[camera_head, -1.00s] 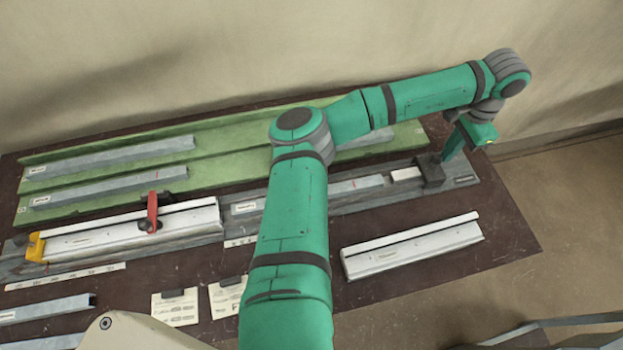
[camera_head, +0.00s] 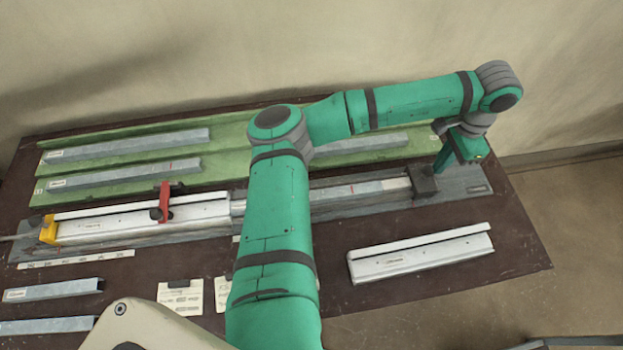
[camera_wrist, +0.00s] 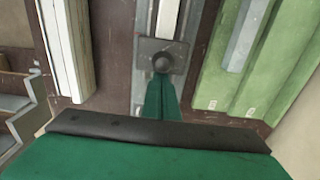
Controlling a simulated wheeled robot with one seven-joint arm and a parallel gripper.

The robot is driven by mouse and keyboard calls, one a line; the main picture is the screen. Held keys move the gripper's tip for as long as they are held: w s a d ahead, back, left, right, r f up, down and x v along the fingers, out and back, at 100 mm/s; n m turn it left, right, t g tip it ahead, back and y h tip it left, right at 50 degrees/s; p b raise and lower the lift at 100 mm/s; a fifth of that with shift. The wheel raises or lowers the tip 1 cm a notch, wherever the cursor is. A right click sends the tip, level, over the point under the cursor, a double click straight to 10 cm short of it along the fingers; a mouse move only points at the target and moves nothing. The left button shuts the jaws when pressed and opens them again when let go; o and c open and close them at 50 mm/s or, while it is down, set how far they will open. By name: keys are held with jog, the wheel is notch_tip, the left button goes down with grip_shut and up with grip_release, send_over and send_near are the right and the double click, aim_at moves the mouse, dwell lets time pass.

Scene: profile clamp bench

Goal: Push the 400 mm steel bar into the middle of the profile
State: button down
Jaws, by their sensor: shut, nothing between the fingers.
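The light profile (camera_head: 110,225) lies in a grey bed, under a red clamp (camera_head: 164,200), with a yellow stop (camera_head: 48,229) at its left end. The grey steel bar (camera_head: 345,193), with a red mark, lies in line with it on the right. My arm hides part of the stretch near the profile's right end. A white piece (camera_head: 397,184) lies between the bar and a dark block (camera_head: 423,181). My gripper (camera_head: 438,168) is shut and empty at the block; in the wrist view its fingertips (camera_wrist: 161,80) are at the block's round knob (camera_wrist: 162,62). Contact is unclear.
A green rack (camera_head: 225,150) with several grey bars stands behind the bed. A spare light profile (camera_head: 420,254) lies at the front right. Grey bars (camera_head: 50,290) and paper cards (camera_head: 181,297) lie at the front left. The bed's right end (camera_head: 475,188) is clear.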

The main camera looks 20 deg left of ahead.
jog(key=shift+s+a, duration=3.8)
jog(key=shift+a, duration=1.85)
jog(key=shift+s+a, duration=3.75)
jog(key=shift+a, duration=1.95)
jog(key=shift+s+a, duration=3.8)
jog(key=shift+a, duration=1.85)
jog(key=shift+s+a, duration=0.3)
jog(key=shift+a, duration=0.15)
jog(key=shift+d, duration=0.1)
